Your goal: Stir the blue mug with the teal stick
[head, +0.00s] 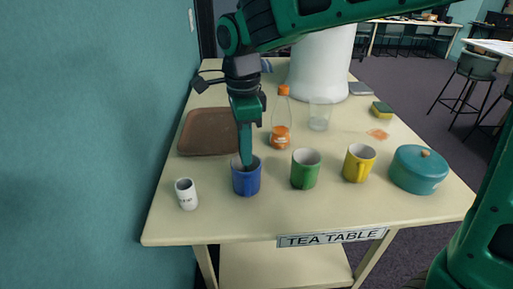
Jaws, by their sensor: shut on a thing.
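The blue mug (246,182) stands upright on the tea table, left of the green mug. My gripper (247,106) is above the blue mug, pointing down. It is shut on the teal stick (245,143). The stick hangs nearly vertical, and its lower end is inside the mug's opening. The mug's front wall hides the stick's tip. I cannot tell whether the stick touches the mug's inside.
A white cup (186,194) stands left of the blue mug. The green mug (305,169), yellow mug (359,163) and teal pot (419,170) stand to the right. A brown tray (205,132), orange bottle (281,120) and clear glass (319,114) are behind. The table's front edge (220,238) is clear.

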